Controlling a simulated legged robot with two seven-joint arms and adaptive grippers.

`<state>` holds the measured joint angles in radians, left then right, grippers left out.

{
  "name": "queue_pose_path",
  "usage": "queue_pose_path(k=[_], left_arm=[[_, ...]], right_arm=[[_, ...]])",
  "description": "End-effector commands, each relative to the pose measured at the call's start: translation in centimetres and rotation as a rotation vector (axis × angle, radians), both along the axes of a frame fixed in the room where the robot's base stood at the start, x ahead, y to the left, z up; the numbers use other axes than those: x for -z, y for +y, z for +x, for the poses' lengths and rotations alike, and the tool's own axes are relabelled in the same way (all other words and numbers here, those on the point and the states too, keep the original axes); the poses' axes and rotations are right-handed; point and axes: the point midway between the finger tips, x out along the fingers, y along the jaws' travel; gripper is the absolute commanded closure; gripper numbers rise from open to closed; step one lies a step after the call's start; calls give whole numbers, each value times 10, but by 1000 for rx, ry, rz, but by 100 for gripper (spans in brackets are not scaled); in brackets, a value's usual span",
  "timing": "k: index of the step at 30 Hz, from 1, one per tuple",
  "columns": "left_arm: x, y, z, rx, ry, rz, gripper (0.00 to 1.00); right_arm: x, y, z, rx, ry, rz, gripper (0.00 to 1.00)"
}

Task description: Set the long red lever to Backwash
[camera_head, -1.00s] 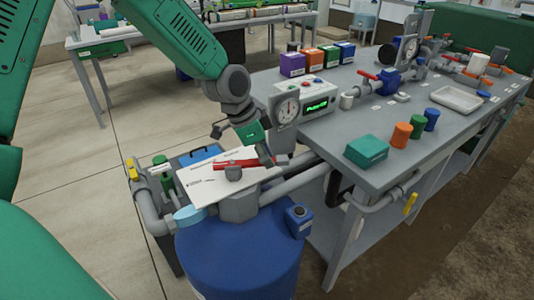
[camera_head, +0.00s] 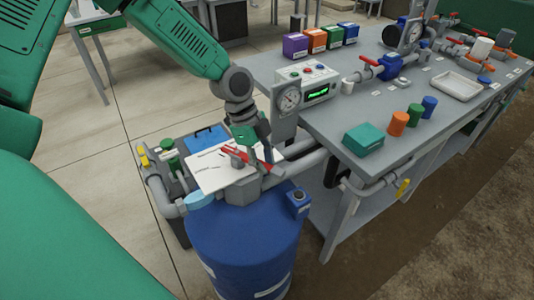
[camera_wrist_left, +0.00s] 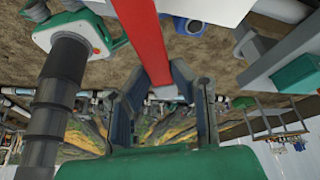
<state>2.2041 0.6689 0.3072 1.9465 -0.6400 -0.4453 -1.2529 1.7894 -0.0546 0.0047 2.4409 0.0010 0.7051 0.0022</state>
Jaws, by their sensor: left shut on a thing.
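The long red lever (camera_head: 263,157) sits on a grey hub above a white label plate (camera_head: 212,179), on top of the grey valve head of a blue tank (camera_head: 243,249). The plate's print is too small to read. My left gripper (camera_head: 264,152) is at the lever's right part and hides some of it. In the left wrist view the red lever (camera_wrist_left: 142,38) runs down between the two dark fingers of my left gripper (camera_wrist_left: 163,88), which is shut on it. My right gripper is not in view.
Pipes with a yellow-handled valve (camera_head: 143,155) and a green-topped fitting (camera_head: 167,145) stand left of the plate. Open floor lies further left.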

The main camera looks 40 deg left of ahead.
Motion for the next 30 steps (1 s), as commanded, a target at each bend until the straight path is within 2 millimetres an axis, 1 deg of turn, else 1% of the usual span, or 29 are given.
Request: queue_pose_path(k=[1,7,18,19,20,21,30], left_arm=[[-3,-1,2,15,-9,-3,100],[-3,-1,-1,48,-10,-2,100],[-2,-1,-1,51,-9,-2,100],[-2,-1,-1,51,-9,-2,77],[-2,-1,-1,51,-9,-2,66],[-2,-1,-1,50,-9,-2,60],[-1,0,-3,50,-3,-1,60]], right_arm=[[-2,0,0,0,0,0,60],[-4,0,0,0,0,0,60],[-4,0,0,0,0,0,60],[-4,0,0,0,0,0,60],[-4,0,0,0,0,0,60],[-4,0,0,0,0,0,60],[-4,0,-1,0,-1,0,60]])
